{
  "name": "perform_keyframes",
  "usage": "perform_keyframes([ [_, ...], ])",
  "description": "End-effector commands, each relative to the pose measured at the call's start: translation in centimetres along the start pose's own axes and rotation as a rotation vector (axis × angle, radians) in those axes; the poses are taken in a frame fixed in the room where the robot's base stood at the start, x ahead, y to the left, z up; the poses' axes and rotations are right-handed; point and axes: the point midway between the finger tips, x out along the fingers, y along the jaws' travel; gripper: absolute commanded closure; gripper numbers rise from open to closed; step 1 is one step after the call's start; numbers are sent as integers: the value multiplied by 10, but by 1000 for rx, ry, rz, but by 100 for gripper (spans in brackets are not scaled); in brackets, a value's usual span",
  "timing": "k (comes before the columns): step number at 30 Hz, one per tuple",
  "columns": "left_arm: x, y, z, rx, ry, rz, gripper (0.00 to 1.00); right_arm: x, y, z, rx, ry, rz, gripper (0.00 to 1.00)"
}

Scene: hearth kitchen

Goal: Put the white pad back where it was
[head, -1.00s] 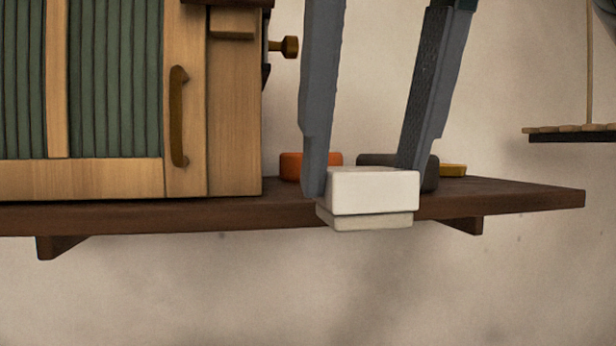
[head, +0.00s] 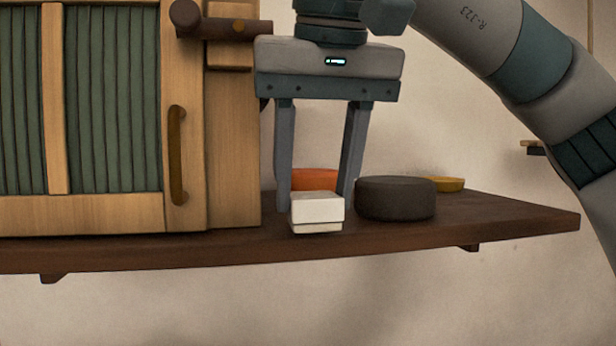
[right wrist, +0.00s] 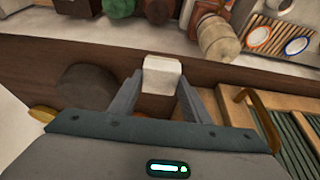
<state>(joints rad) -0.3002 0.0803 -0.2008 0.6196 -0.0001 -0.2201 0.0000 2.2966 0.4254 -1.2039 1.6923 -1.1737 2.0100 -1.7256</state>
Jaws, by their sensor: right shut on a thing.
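The white pad (head: 317,209) is a small two-layered block in the head view, in front of the orange-red round thing on the dark wooden shelf (head: 500,222). My right gripper (head: 317,200) points down and is shut on the white pad, with one finger at each side. The pad appears over the shelf, close to its front edge; I cannot tell if it touches the wood. In the right wrist view the white pad (right wrist: 161,76) sits between the fingertips. My left gripper is not in view.
A dark grey round block (head: 395,198) stands just right of the pad. An orange-red round thing (head: 316,180) is behind the gripper, and a yellow dish (head: 445,184) is farther right. A wooden cabinet with green slatted panels (head: 110,110) stands left. The shelf's right end is clear.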

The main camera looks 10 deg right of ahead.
Motion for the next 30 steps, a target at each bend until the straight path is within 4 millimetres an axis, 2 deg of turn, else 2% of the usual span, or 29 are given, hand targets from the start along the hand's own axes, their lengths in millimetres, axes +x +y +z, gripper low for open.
perform_keyframes([
  [8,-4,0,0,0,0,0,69,1,0,-6,0,-2,0,81],
  [16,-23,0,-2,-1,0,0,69,13,0,-38,1,-3,0,81],
  [20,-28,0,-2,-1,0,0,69,18,1,-34,0,1,0,81],
  [30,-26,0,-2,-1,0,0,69,21,0,-33,2,1,-1,81],
])
